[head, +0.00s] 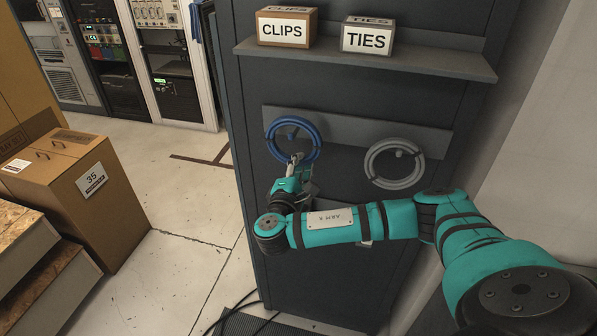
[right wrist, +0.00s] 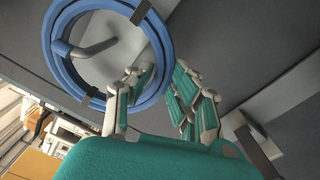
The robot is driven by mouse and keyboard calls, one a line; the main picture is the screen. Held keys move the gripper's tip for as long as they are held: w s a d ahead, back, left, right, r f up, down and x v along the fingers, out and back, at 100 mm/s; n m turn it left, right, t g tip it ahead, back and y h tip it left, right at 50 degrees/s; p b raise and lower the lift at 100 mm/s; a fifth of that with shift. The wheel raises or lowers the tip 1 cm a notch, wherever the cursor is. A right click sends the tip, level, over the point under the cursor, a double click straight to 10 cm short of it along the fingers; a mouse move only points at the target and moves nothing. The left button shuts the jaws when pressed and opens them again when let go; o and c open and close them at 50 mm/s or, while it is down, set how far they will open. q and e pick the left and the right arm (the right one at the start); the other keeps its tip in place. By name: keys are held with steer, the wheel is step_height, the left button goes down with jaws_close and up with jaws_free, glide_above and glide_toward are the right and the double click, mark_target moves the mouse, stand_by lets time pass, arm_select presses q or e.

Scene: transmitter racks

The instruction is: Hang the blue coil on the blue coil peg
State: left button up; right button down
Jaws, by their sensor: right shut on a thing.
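The blue coil (head: 317,141) is upright against the backing strip on the dark cabinet in the head view. It also shows large in the right wrist view (right wrist: 162,48). The blue coil peg (head: 291,133), a bent grey hook, shows inside the ring's opening, also in the right wrist view (right wrist: 92,49). I cannot tell whether the coil's weight rests on it. My right gripper (head: 297,161) is shut on the coil's lower rim; in the right wrist view its fingers (right wrist: 160,78) stand on either side of the rim. My left gripper is out of view.
A grey coil (head: 370,163) hangs to the right on the same backing strip (head: 345,130). A shelf (head: 420,66) above carries a CLIPS box (head: 284,30) and a TIES box (head: 366,38). Cardboard boxes (head: 95,190) stand at left. Open floor lies between them and the cabinet.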

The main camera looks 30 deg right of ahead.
steer(key=shift+w+d, duration=0.35)
steer(key=shift+d, duration=0.1)
steer(key=shift+f+b, duration=0.95)
steer(key=shift+f, duration=0.2)
steer(key=c, duration=1.1)
jaws_free()
steer(key=shift+c, duration=0.2)
steer(key=shift+f, duration=0.1)
steer(key=v, duration=1.2)
